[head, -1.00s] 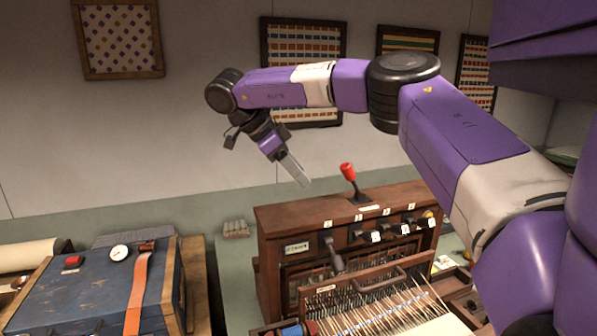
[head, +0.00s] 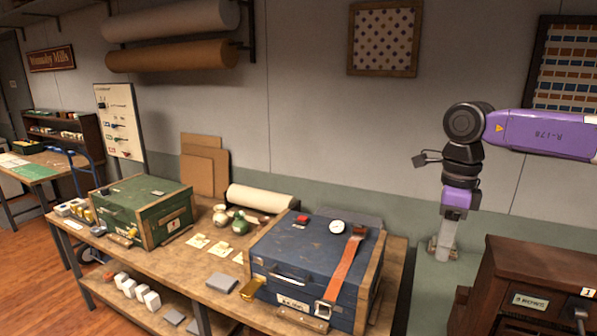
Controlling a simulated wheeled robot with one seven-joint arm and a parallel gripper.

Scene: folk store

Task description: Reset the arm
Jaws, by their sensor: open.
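My arm reaches in from the right edge of the head view, with its purple forearm level and its black wrist joint at the left end. My gripper (head: 444,246) hangs down from the wrist, pointing at the floor. It is open, seen small and edge-on, with nothing visible between its fingers. It is in the gap between the blue case (head: 300,262) and the brown wooden machine (head: 525,285), and appears apart from both. The rest of the arm is out of view.
A wooden workbench (head: 215,298) holds the blue case, a green case (head: 140,208), small jars and paper notes. Fabric rolls (head: 170,57) hang on the wall above. A framed pattern (head: 384,38) hangs behind. Open floor (head: 25,265) lies at the left.

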